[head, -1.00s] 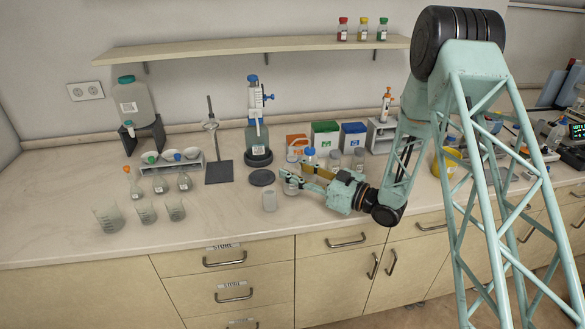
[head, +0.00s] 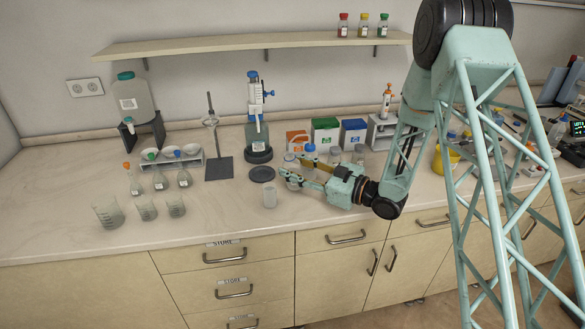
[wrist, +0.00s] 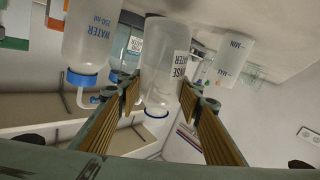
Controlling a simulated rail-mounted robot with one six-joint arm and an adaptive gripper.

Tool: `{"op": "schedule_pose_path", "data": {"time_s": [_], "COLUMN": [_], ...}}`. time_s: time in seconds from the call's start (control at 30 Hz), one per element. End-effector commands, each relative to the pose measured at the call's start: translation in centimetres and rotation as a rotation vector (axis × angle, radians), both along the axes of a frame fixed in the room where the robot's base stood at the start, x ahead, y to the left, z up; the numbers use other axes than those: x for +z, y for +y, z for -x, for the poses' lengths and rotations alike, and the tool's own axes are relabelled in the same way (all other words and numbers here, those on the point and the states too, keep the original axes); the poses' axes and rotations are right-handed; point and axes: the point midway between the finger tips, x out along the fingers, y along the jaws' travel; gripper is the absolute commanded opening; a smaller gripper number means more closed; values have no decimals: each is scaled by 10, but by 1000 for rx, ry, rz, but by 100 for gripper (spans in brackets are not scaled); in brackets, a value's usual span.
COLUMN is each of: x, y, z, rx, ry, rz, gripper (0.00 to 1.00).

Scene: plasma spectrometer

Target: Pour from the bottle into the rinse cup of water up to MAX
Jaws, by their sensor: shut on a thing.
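My gripper (head: 294,172) is shut on a clear bottle (wrist: 160,80) labelled with words ending "SE" and "TER", between its fingers in the wrist view. The bottle's open mouth has a blue ring; the wrist view is inverted. Its upper part also shows at the fingers in the head view. I cannot tell whether its base touches the bench. A translucent cup (wrist: 231,58) marked MAX and MIN stands beside it. In the head view the cup (head: 270,197) is on the bench, left of and in front of the fingers. The water level in either is unclear.
A wash bottle (wrist: 88,40) marked WATER 250 ml, with a blue cap and bent spout, stands close to the held bottle. A round dark pad (head: 262,174) lies behind the cup. Beakers (head: 145,208) stand far left. Bench front between them and the cup is clear.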

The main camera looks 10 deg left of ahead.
Motion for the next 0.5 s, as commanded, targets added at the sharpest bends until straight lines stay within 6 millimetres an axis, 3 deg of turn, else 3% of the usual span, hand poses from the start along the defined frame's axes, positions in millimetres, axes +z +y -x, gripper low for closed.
{"op": "schedule_pose_path", "data": {"time_s": [0.5], "x": [1], "y": [2], "z": [3], "rx": [0], "ry": [-258], "rz": [188], "gripper": [19]}}
